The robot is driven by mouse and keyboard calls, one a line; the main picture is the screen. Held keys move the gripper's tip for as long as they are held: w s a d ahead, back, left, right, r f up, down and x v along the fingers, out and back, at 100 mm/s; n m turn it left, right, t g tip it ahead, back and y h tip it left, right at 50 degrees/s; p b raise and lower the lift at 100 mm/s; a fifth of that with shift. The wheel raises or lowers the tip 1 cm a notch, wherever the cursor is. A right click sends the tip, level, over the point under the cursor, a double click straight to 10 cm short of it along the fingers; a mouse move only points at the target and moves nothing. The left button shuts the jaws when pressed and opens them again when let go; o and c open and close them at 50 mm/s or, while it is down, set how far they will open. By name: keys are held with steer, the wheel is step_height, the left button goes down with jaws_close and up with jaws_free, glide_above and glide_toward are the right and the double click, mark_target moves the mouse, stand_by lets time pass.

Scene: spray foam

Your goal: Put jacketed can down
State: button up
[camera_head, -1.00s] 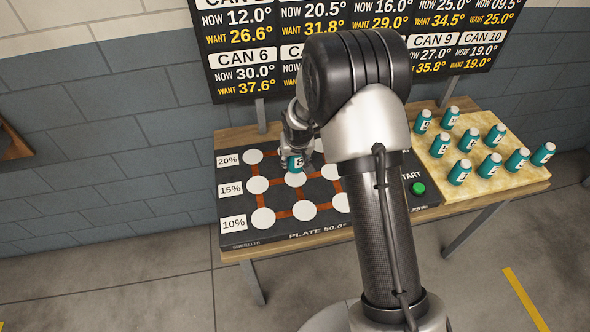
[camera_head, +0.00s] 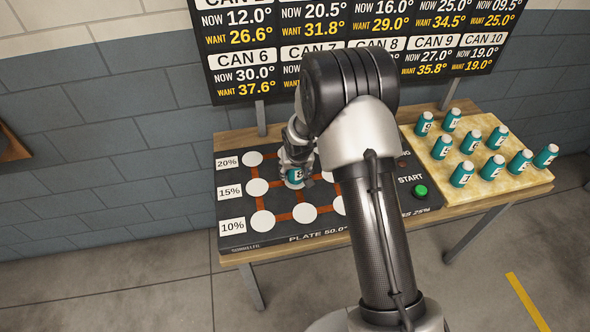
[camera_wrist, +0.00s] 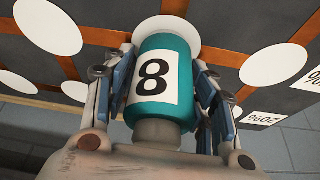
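The jacketed can (camera_wrist: 160,85) is teal with a white label reading 8. My gripper (camera_wrist: 163,75) has its fingers on both sides of it and is shut on it. In the head view the can (camera_head: 295,175) is at a white circle in the middle row of the dark plate (camera_head: 232,207). My gripper (camera_head: 296,160) is around it from above. In the wrist view the can's far end overlaps a white circle (camera_wrist: 168,22). I cannot tell whether it touches the plate.
Several teal cans stand on a yellowish board (camera_head: 490,185) at the right. A green START button (camera_head: 420,191) sits on the plate's right side. A board of can temperatures (camera_head: 250,75) stands behind the table. Other white circles nearby, such as the front-left one (camera_head: 262,221), are bare.

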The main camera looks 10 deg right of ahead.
steer(key=shift+o, duration=0.7)
steer(key=shift+r, duration=0.2)
steer(key=s+d+f+p+v, duration=0.1)
steer(key=s+p+v, duration=0.1)
steer(key=v, duration=1.4)
steer(key=s+f+p+v, duration=0.1)
steer(key=s+v, duration=0.1)
steer(key=v, duration=1.3)
steer(key=s+r, duration=0.3)
steer(key=s, duration=0.7)
steer(key=s+r+n, duration=0.1)
steer(key=s+r, duration=0.2)
steer(key=s, duration=0.8)
steer(key=shift+s, duration=0.3)
